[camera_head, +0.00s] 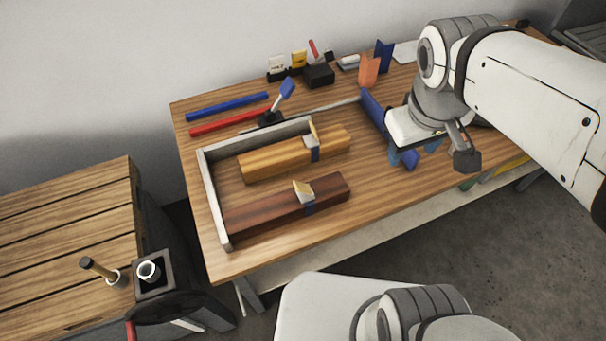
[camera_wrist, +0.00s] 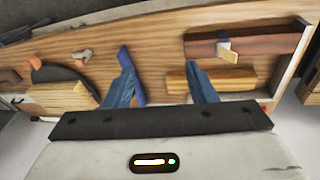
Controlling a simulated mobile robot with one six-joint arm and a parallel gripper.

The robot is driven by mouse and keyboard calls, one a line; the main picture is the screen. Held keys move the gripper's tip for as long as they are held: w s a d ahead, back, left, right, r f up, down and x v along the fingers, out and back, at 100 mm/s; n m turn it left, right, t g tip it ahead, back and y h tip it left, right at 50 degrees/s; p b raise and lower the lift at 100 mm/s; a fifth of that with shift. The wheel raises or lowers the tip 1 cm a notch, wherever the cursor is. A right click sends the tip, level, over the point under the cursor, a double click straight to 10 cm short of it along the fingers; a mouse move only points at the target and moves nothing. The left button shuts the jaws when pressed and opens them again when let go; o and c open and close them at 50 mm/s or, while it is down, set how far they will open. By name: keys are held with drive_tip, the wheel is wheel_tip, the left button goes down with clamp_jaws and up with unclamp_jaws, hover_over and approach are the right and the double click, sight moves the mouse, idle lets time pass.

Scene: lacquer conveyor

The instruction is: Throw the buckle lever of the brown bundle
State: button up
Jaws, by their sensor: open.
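The brown bundle (camera_head: 260,213) lies at the near side of a grey frame on the workbench. A dark blue strap with a metal buckle crosses it right of its middle. Its pale buckle lever (camera_head: 303,188) sticks up at a tilt. In the wrist view the brown bundle (camera_wrist: 270,42) is at the upper right, with the lever (camera_wrist: 230,57) on its lower side. My gripper (camera_head: 412,154) is right of the bundle, above the bench, open and empty. Its blue fingers (camera_wrist: 160,75) are spread apart, with bare wood and part of a blue bar showing between them.
A yellow-brown bundle (camera_head: 265,163) with its own raised lever (camera_head: 313,130) lies behind the brown one. The grey frame (camera_head: 212,195) borders both at left and back. A blue bar (camera_head: 374,112) lies beside my gripper. Red (camera_head: 228,123) and blue (camera_head: 228,106) rods lie at the back left.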

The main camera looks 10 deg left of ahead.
drive_tip(key=w+a+f+n+h+b, duration=0.4)
drive_tip(key=a+f+n+b, duration=0.7)
drive_tip(key=f, duration=0.3)
drive_tip(key=n+h+b, duration=0.2)
drive_tip(key=n+b, duration=0.2)
drive_tip(key=b, duration=0.1)
hover_over(296, 186)
drive_tip(key=d, duration=0.4)
wheel_tip(296, 186, down, 4)
drive_tip(key=f, duration=0.1)
drive_tip(key=a+f+n+b, duration=0.1)
drive_tip(key=a, duration=0.1)
drive_tip(key=s+a+f+n+t+b, duration=0.1)
drive_tip(key=a, duration=0.1)
drive_tip(key=a+f+n+t+h+b, duration=0.1)
drive_tip(key=a+n, duration=0.1)
drive_tip(key=a, duration=0.1)
drive_tip(key=shift+s, duration=0.3)
drive_tip(key=b+x, duration=0.1)
drive_tip(key=x, duration=0.6)
drive_tip(key=shift+w+d+f+b, duration=0.1)
drive_tip(key=shift+f+b, duration=0.1)
drive_tip(key=shift+b, duration=0.2)
